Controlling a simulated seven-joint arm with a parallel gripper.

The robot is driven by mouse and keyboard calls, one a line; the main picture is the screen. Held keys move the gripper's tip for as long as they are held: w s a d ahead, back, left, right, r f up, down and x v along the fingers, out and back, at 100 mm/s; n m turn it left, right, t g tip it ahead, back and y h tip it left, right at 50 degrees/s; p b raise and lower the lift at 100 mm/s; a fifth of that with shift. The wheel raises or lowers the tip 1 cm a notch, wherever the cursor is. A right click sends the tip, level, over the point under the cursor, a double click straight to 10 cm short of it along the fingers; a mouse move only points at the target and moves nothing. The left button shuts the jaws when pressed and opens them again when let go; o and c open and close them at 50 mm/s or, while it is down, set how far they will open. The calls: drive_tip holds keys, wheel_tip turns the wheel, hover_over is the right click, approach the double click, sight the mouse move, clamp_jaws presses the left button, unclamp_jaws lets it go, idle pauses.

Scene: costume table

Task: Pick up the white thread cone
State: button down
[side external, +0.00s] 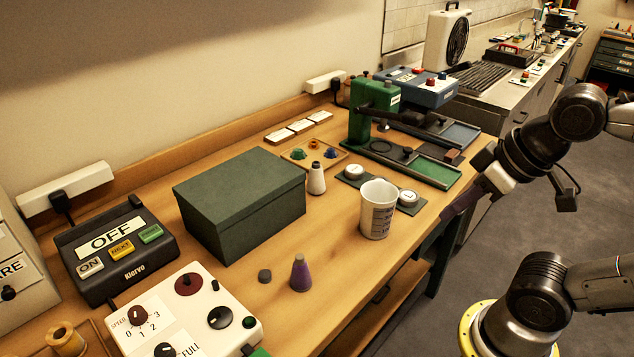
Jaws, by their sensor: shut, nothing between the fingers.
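The white thread cone (316,181) stands upright on the wooden table, right beside the near right side of the dark green box. It has a dark tip and is in full view. My gripper (447,212) is at the right edge of the table, to the right of the white cone and apart from it. Its fingers are dark, small in this view and shut with nothing held. A purple thread cone (300,274) stands upright nearer the camera.
A white measuring cup (377,212) stands between my gripper and the white cone. The dark green box (240,200) is left of the cone. A tray with coloured spools (300,154) and a green press (372,110) are behind. A small dark disc (264,275) lies near the purple cone.

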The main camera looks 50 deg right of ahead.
idle(0.3)
drive_tip(key=shift+c, duration=1.9)
unclamp_jaws()
